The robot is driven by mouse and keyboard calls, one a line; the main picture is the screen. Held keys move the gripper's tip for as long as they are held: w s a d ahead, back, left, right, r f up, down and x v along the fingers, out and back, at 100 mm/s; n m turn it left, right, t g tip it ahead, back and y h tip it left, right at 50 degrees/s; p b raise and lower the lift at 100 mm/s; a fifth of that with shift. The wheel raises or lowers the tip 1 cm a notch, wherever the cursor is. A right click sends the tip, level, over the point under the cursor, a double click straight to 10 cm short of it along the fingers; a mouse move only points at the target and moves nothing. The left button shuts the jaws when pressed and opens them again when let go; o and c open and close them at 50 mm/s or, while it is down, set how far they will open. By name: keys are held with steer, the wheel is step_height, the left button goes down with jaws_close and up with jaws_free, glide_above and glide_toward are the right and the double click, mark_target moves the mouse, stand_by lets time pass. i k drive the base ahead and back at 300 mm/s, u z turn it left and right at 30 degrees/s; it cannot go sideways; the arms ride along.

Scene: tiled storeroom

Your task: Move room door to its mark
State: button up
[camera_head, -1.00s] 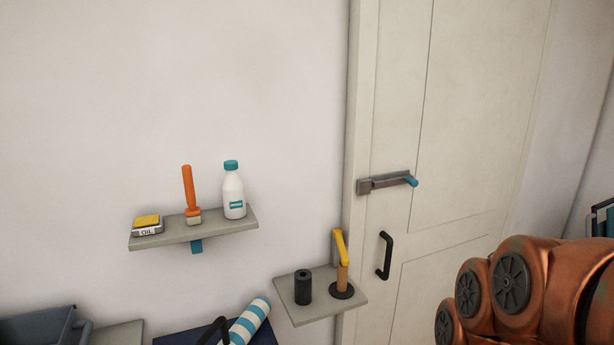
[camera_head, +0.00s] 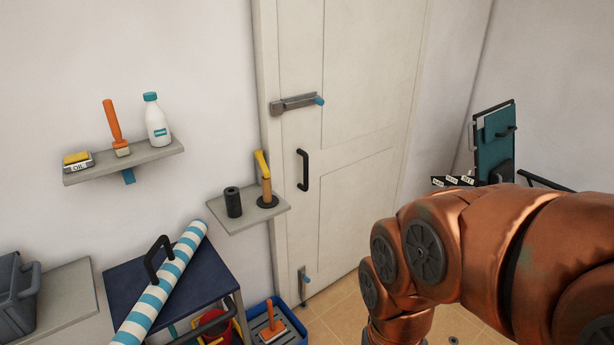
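The room door (camera_head: 350,130) is a pale panelled door in the wall, and it looks closed. I cannot make out a mark for the door. My gripper is out of the frame.
A small shelf (camera_head: 262,216) with a black cylinder (camera_head: 233,202) and a yellow-handled tool (camera_head: 264,178) juts out left of the door. A dark blue cart top (camera_head: 200,285) holds a striped roll (camera_head: 165,285). A blue crate (camera_head: 290,329) stands on the floor. Tiled floor (camera_head: 345,312) shows before the door.

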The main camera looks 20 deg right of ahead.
mark_target(343, 157)
steer(key=u, duration=0.65)
steer(key=i, duration=0.9)
steer(key=z, duration=0.35)
